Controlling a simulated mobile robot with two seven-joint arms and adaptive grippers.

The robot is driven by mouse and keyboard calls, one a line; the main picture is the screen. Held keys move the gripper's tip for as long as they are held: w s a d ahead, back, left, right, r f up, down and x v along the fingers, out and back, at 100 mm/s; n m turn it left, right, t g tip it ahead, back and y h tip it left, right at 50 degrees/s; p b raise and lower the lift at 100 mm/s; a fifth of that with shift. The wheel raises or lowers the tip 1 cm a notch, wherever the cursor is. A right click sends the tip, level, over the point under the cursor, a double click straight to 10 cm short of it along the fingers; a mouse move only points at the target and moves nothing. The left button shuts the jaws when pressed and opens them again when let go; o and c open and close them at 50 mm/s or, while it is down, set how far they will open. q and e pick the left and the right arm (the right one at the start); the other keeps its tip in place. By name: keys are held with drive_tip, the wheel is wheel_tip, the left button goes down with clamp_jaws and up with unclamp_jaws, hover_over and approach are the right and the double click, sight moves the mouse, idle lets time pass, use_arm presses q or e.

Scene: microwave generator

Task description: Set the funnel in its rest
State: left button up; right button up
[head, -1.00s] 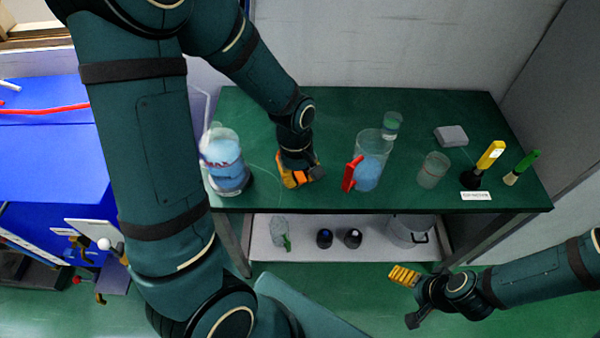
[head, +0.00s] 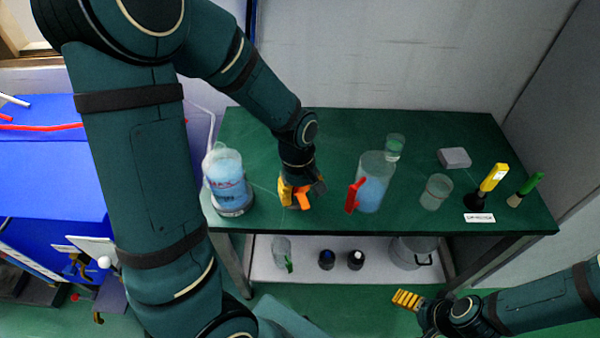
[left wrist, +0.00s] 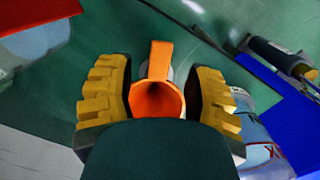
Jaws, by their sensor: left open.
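The orange funnel (head: 304,199) is at the table's front left, partly hidden by my left gripper (head: 302,190) in the head view. In the left wrist view the funnel (left wrist: 158,98) shows its open mouth and a flat tab. It lies between the two yellow finger pads of my left gripper (left wrist: 165,100), with a narrow gap on each side. The left gripper is open around it. I cannot make out the funnel's rest; a pale shape behind the funnel is mostly hidden. My right gripper (head: 408,308) is low at the front right, away from the table, its fingers apart and empty.
A blue-liquid vessel (head: 228,182) stands close left of the left gripper. A jug with a red handle (head: 375,182) stands to its right. The green tabletop (head: 330,135) behind is clear.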

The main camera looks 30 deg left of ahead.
use_arm(q)
wheel_tip(320, 180, up, 10)
drive_tip(key=a, duration=0.1)
drive_tip(key=shift+f, duration=0.15)
idle(0.5)
